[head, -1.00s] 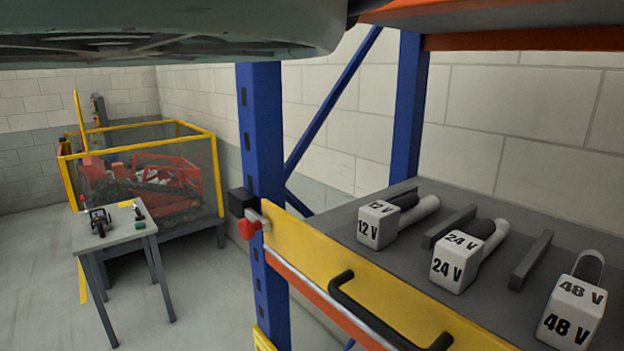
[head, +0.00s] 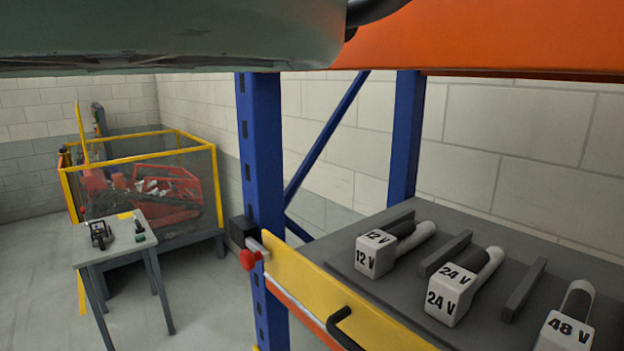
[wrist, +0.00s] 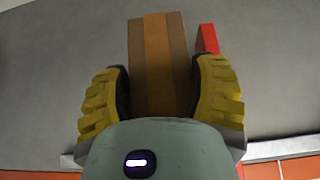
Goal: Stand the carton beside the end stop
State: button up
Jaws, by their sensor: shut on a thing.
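The carton (wrist: 152,65) is brown with an orange-tan band down its length. It shows in the wrist view between the yellow ribbed fingers of my gripper (wrist: 160,82), which is shut on it. A red upright piece (wrist: 208,40), perhaps the end stop, shows partly behind the right finger, just right of the carton. Behind them is a grey surface (wrist: 60,60). I cannot tell whether the carton touches the surface or the red piece. Neither the carton nor my gripper shows in the head view.
In the head view a grey shelf (head: 345,262) bears white blocks marked 12 V (head: 375,255), 24 V (head: 450,295) and 48 V (head: 566,335). A blue upright (head: 258,150) and an orange beam (head: 480,45) bound it. A small table (head: 115,250) and a yellow-framed cage (head: 185,150) stand left.

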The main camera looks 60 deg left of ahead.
jog(key=f+p, duration=0.1)
jog(key=p, duration=0.2)
jog(key=shift+f, duration=0.9)
jog(key=o, duration=1.3)
jog(key=shift+f, duration=0.15)
jog(key=shift+o, duration=0.2)
jog(key=shift+r, duration=0.2)
jog(key=a+p+v, duration=0.1)
jog(key=p+v, duration=0.4)
jog(key=v, duration=0.6)
jog(key=shift+s+d+r, duration=0.2)
jog(key=shift+s+d, duration=0.1)
jog(key=shift+d, duration=0.2)
